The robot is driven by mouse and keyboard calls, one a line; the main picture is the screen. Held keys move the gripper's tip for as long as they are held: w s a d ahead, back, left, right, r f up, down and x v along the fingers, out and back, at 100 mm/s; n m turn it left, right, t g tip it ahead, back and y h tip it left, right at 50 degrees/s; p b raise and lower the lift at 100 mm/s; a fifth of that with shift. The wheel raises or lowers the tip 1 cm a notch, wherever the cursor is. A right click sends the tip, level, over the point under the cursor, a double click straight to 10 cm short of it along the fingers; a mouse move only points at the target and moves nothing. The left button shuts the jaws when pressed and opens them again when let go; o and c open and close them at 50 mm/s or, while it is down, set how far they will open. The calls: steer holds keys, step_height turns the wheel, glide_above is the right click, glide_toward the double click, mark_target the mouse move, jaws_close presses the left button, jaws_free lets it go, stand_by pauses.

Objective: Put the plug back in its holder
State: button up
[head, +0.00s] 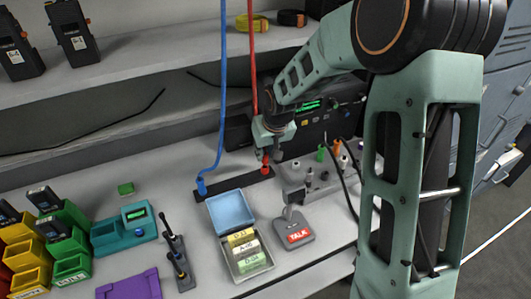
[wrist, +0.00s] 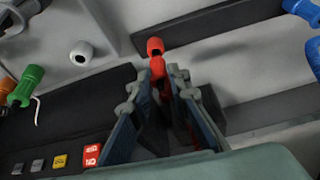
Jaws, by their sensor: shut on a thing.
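My gripper (head: 268,140) is shut on the red plug (head: 265,168), whose red cable (head: 252,50) runs up past the shelf. In the wrist view the red plug (wrist: 155,47) sticks out beyond the fingertips (wrist: 168,80). The black strip holder (head: 232,184) lies on the desk, with the blue plug (head: 201,187) standing at its left end. The red plug is at the strip's right end. I cannot tell whether it sits in the strip or just above it. In the wrist view the strip (wrist: 205,22) lies behind the plug.
A grey jack panel (head: 297,176) with green, orange and white plugs stands close right of my gripper. The blue cable (head: 223,80) hangs to the left. An open tin (head: 232,208) and a TALK microphone base (head: 295,232) stand in front. A black radio unit (head: 315,125) is behind.

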steer(key=shift+f+b, duration=1.15)
steer(key=shift+b, duration=0.05)
stand_by(1.2)
steer(key=o, duration=1)
steer(key=shift+r, duration=0.15)
steer(key=shift+r+p, duration=2.9)
steer(key=shift+r, duration=1.05)
